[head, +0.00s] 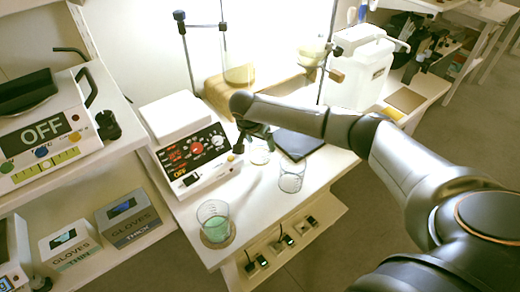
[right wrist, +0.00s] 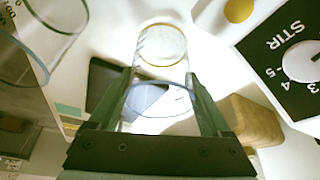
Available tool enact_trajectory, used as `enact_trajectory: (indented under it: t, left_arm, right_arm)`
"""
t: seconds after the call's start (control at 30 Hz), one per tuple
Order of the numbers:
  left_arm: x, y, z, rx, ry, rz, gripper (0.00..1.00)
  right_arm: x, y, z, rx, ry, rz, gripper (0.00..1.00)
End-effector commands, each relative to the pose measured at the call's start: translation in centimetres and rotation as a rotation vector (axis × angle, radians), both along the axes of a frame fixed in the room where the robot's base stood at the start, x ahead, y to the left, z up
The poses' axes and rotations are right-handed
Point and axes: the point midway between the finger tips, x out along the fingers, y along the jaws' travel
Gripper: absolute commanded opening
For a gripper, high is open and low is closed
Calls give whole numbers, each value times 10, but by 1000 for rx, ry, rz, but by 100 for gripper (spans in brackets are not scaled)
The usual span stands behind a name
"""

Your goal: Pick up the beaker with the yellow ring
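The clear beaker with the yellow ring (right wrist: 162,60) is in the right wrist view, with the ring around its far end. In the head view it (head: 260,154) stands upright on the white bench, directly below my right gripper (head: 254,131). The right wrist view shows the dark fingers of my right gripper (right wrist: 160,80) on either side of the beaker, very close to its walls. I cannot tell whether both fingers press on the glass. The gripper partly hides the beaker in the head view. My left gripper is out of view.
Another clear beaker (head: 291,179) stands close by to the right. A beaker with green liquid (head: 214,224) is near the front edge. A stirrer device (head: 196,158) stands at left, a dark pad (head: 297,143) lies behind right, and a wooden block (head: 222,89) stands behind.

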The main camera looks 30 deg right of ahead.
Motion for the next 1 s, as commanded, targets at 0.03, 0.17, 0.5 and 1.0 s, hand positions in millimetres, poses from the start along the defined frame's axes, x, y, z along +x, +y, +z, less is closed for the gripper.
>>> enact_trajectory:
  t: [0.03, 0.17, 0.5, 1.0]
  left_arm:
    - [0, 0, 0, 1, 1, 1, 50]
    - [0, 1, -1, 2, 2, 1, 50]
    - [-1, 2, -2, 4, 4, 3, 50]
    - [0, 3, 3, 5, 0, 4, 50]
  right_arm:
    - [0, 0, 0, 0, 0, 0, 68]
    - [0, 0, 0, 0, 0, 0, 54]
    - [0, 0, 0, 0, 0, 0, 22]
    - [1, 0, 30, 2, -3, 0, 22]
